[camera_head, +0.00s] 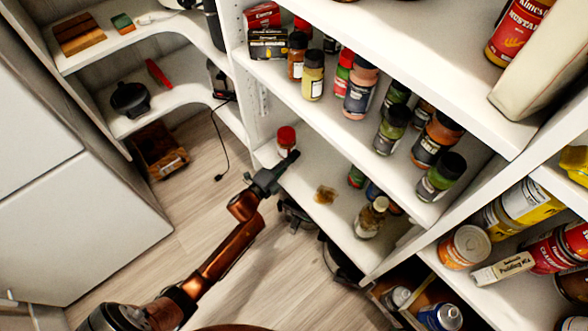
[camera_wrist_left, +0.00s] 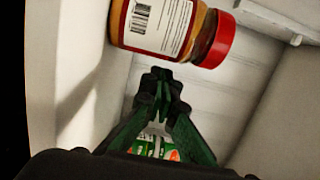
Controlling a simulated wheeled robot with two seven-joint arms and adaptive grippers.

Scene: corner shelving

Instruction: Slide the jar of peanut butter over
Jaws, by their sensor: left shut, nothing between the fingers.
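The peanut butter jar (camera_head: 286,139) with its red lid stands on the lower shelf at the left end, close to the upright panel. In the left wrist view the jar (camera_wrist_left: 158,27) shows at the top, with a barcode label and its red lid to the right. My left gripper (camera_head: 293,156) is shut and empty, with its tips close to the jar at the shelf's front edge. In the left wrist view the closed fingertips (camera_wrist_left: 160,82) lie just below the jar; I cannot tell whether they touch it. My right gripper does not show.
A bottle (camera_head: 371,217) and other jars stand further right. The shelf above (camera_head: 296,94) holds several spice jars. A green-labelled item (camera_wrist_left: 155,148) shows between the gripper's links in the wrist view.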

